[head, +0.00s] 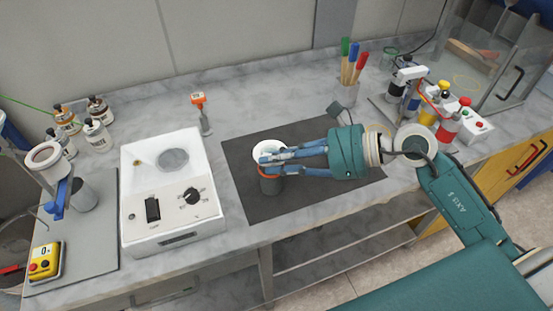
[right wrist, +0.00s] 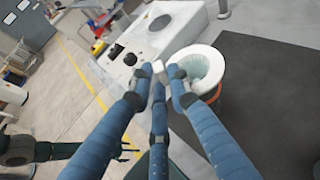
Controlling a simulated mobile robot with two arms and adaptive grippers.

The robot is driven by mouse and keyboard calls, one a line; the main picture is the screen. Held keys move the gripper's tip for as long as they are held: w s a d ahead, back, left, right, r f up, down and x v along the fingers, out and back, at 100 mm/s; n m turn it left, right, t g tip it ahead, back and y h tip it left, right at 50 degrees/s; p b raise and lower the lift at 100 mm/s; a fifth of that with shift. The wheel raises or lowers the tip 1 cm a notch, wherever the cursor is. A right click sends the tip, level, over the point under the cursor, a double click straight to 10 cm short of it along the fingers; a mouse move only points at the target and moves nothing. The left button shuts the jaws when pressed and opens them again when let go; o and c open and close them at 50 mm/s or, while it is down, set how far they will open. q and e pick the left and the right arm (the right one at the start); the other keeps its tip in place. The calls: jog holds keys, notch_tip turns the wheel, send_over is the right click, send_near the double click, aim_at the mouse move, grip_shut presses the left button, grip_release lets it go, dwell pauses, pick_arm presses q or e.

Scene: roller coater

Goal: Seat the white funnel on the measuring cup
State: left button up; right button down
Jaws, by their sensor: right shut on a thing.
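The fingers hide part of the join, so I cannot tell whether the funnel rests fully on the cup.
A white device (head: 172,222) with a round recess and knob stands left of the dark mat (head: 240,196). An orange-topped tool (head: 200,108) stands behind. A holder of brushes (head: 350,75) and several bottles are at back right. The mat's front is clear.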

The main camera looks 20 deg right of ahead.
jog(key=shift+f+b, duration=1.5)
jog(key=shift+r+p, duration=0.5)
jog(key=shift+r, duration=0.5)
dwell(0.3)
jog(key=c, duration=1.6)
grip_release()
jog(key=shift+o, duration=0.2)
jog(key=shift+s+d, duration=0.1)
jog(key=shift+d, duration=0.15)
jog(key=v, duration=1.1)
jog(key=shift+d+r, duration=0.15)
jog(key=shift+d, duration=0.05)
